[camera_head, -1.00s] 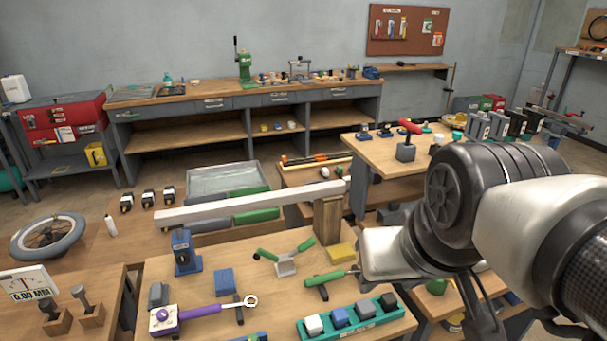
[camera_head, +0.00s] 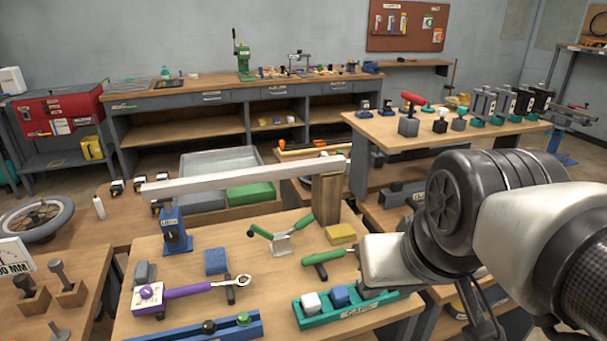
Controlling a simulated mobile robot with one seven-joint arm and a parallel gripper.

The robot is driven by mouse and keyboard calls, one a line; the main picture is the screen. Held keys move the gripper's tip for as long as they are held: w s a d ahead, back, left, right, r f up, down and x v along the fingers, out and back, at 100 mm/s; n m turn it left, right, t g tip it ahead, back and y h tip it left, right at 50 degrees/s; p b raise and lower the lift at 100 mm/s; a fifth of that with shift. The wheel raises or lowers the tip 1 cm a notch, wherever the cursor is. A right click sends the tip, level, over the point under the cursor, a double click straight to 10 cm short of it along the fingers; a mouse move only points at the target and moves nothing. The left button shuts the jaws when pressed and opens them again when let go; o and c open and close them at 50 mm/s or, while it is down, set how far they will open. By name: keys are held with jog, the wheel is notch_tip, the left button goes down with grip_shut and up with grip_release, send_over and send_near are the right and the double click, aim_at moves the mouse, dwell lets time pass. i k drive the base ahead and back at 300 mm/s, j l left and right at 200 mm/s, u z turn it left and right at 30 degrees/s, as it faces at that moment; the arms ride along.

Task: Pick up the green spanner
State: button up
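A green-handled tool (camera_head: 324,257) lies on the near workbench, just left of my arm. Its right end runs close to or behind my arm, so I cannot tell its full shape. Another tool with two green handles in a V and a metal middle (camera_head: 281,243) lies further left and back. A spanner with a purple handle (camera_head: 190,291) and a ring end lies at the front left. My arm reaches in from the right and its pale end block is beside the green-handled tool. My gripper's fingers do not show.
A long pale beam (camera_head: 245,178) spans above the bench between a blue stand (camera_head: 174,230) and a wooden post (camera_head: 327,195). A green tray (camera_head: 355,314) with small blocks, a yellow block (camera_head: 341,234), a blue block (camera_head: 216,262) and a blue rail (camera_head: 205,330) are also there.

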aim_at(339, 253)
jog(key=l, duration=0.5)
jog(key=i+l, duration=0.1)
jog(key=l, duration=0.4)
jog(key=l+u, duration=0.2)
jog(key=u, duration=0.15)
jog(key=l+u, duration=0.2)
jog(key=u, duration=0.15)
jog(key=l+u, duration=0.2)
jog(key=u, duration=0.75)
